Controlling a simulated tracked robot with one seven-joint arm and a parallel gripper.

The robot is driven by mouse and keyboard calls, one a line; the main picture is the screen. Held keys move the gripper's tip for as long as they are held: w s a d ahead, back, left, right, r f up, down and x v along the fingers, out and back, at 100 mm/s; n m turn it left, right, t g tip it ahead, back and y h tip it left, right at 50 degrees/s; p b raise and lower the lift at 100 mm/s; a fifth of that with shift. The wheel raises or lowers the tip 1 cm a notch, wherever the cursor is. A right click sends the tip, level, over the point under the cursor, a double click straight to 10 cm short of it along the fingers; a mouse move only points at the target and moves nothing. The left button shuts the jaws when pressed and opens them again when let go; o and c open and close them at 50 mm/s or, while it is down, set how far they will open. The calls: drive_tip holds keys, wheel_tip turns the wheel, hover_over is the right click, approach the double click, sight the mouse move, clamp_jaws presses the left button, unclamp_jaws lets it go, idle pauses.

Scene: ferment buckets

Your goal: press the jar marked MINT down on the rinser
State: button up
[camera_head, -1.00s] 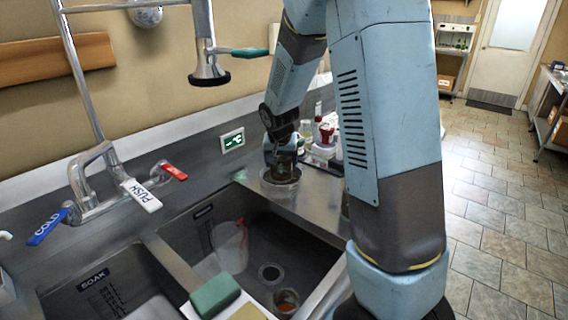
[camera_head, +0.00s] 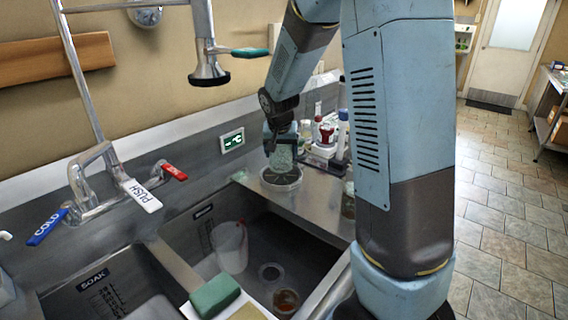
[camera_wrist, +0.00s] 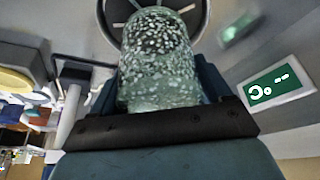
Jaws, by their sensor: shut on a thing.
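My gripper (camera_head: 281,138) is shut on a glass jar (camera_head: 283,154) at the counter behind the sinks. In the wrist view the jar (camera_wrist: 158,60) is pale green and clear, covered in whitish droplets, between my fingers (camera_wrist: 160,88). No MINT marking is readable on it. The rinser (camera_head: 281,180) is a round, dark-rimmed well in the steel counter, directly under the jar. Its spoked ring (camera_wrist: 112,18) shows behind the jar's far end. I cannot tell whether the jar touches it.
A small green-lit display (camera_head: 232,139) is on the wall left of the rinser. Bottles and a red-labelled jar (camera_head: 326,134) crowd the right. In front is a sink with a translucent pitcher (camera_head: 231,247) and an amber jar (camera_head: 286,300). A tall tap hangs left.

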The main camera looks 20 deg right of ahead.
drive_tip(key=shift+r, duration=2.2)
